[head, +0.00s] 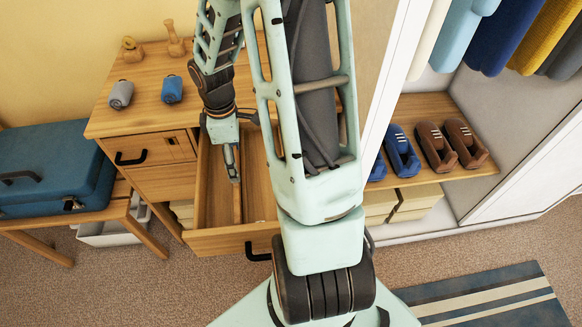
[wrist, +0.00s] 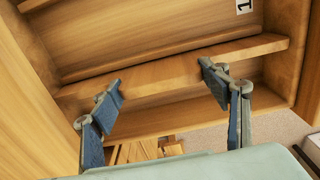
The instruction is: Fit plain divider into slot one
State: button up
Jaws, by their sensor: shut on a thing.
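The plain divider (head: 238,205) is a thin wooden board inside the open drawer (head: 211,205), running front to back. In the wrist view the divider (wrist: 160,78) crosses the picture as a pale plank between the two fingertips. My gripper (head: 234,174) reaches down into the drawer and is shut on the divider; its two fingers show apart in the wrist view (wrist: 160,77). A white label with a "1" (wrist: 243,5) is on the drawer wood at the top of the wrist view. Whether the divider's ends sit in a slot is not clear.
The wooden dresser (head: 150,112) carries a grey roll (head: 121,94), a blue roll (head: 172,89) and wooden figures. A blue case (head: 50,180) rests on a bench to the left. Shoes (head: 435,146) stand on a shelf at right. My arm hides part of the drawer's right side.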

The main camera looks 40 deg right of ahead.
jog(key=shift+f+b, duration=0.3)
jog(key=shift+f, duration=0.3)
jog(key=o, duration=1.1)
jog(key=shift+o, duration=0.2)
jog(key=shift+r+p, duration=4.3)
jog(key=shift+r, duration=0.3)
jog(key=shift+s+f, duration=0.1)
